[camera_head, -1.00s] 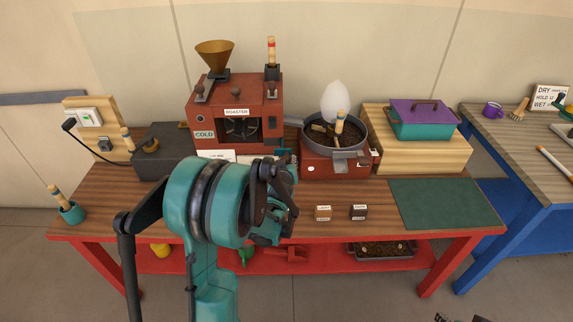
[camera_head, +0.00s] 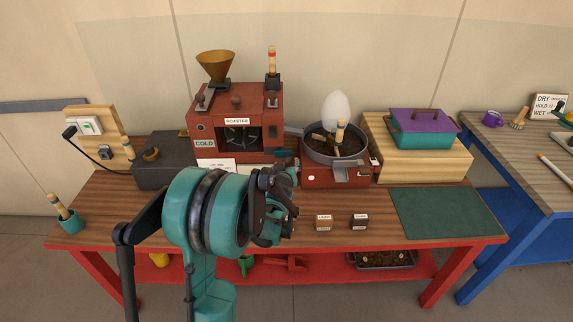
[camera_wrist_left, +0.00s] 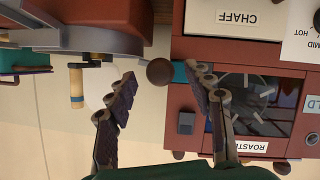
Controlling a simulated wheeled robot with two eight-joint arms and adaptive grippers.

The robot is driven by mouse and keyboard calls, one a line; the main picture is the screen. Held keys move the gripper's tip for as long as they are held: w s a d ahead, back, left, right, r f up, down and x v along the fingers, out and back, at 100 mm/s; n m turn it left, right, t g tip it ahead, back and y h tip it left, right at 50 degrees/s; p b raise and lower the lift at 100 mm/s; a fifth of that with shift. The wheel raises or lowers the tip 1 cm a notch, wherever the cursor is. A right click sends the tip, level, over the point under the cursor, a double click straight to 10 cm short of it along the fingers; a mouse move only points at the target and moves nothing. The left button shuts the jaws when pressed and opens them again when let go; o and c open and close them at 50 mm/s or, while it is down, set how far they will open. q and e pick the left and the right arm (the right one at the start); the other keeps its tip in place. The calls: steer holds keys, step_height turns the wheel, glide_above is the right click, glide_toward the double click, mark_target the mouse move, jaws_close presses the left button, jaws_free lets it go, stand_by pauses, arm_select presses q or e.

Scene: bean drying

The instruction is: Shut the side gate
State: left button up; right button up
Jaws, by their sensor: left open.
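A dark brown knob (camera_wrist_left: 160,72) on a short teal piece (camera_wrist_left: 180,71) sticks out from the side of the red roaster (camera_wrist_left: 262,105). I take this to be the side gate; its exact position is unclear. In the head view, a teal piece (camera_head: 284,155) shows on the roaster (camera_head: 236,104), beside the cooling pan. My left gripper (camera_wrist_left: 162,78) is open in the wrist view, its fingertips on either side of the knob with gaps. In the head view, my left gripper (camera_head: 284,208) is in front of the roaster, partly hidden by its own wrist. My right gripper is not in view.
The round cooling pan (camera_head: 312,150) on its red base stands right of the roaster, with a grey flap (camera_head: 352,172) at its front. The green mat (camera_head: 445,212) is bare.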

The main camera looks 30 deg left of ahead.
arm_select(q)
steer(key=v, duration=0.9)
steer(key=shift+s+d+r, duration=0.2)
steer(key=shift+s, duration=0.1)
stand_by(0.5)
jaws_close()
stand_by(0.3)
stand_by(0.9)
